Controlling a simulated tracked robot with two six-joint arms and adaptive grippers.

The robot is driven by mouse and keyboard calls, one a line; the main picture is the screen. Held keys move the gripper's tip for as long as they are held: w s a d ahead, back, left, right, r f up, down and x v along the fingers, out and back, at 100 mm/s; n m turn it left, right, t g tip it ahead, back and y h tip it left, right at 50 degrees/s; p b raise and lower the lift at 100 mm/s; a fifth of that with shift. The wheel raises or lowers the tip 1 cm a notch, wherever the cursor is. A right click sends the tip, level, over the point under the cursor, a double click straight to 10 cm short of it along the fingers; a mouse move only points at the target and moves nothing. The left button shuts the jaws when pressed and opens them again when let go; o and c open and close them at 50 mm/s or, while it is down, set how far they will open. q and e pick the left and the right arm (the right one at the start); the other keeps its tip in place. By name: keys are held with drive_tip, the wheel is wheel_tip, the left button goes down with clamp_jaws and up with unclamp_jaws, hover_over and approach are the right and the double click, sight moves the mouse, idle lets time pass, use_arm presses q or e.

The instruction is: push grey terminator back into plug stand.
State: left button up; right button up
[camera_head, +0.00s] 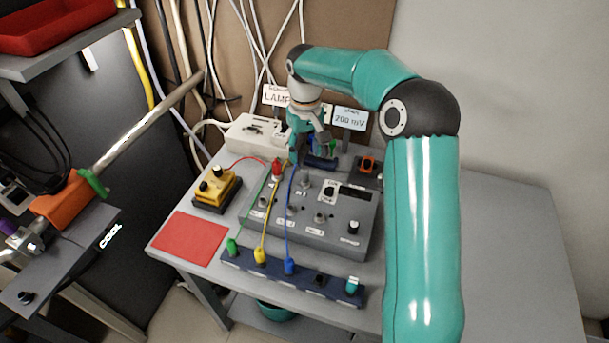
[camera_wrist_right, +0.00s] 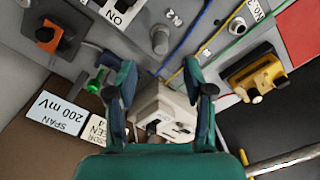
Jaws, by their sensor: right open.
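The dark blue plug stand (camera_head: 295,283) lies along the front edge of the bench. A green plug (camera_head: 232,247), a yellow plug (camera_head: 260,255) and a blue plug (camera_head: 289,266) stand in it, with a teal-and-pale plug (camera_head: 352,286) near its right end. I cannot pick out the grey terminator with certainty. My right gripper (camera_head: 314,158) is over the back of the grey control box (camera_head: 308,215), far behind the stand. In the right wrist view my right gripper (camera_wrist_right: 161,92) is open, with nothing visible between its fingertips. My left gripper is out of view.
A yellow-and-black box (camera_head: 217,187) and a red mat (camera_head: 189,238) lie on the left. A white box (camera_head: 247,131) and upright signs (camera_head: 350,118) stand behind. Cables arch between the control box and the stand. The bench surface (camera_head: 500,240) right of my arm is clear.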

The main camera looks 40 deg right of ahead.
sight(305, 168)
wheel_tip(305, 168, down, 8)
drive_tip(key=shift+f+p, duration=0.2)
drive_tip(key=shift+p, duration=0.3)
drive_tip(key=shift+w, duration=0.1)
clamp_jaws()
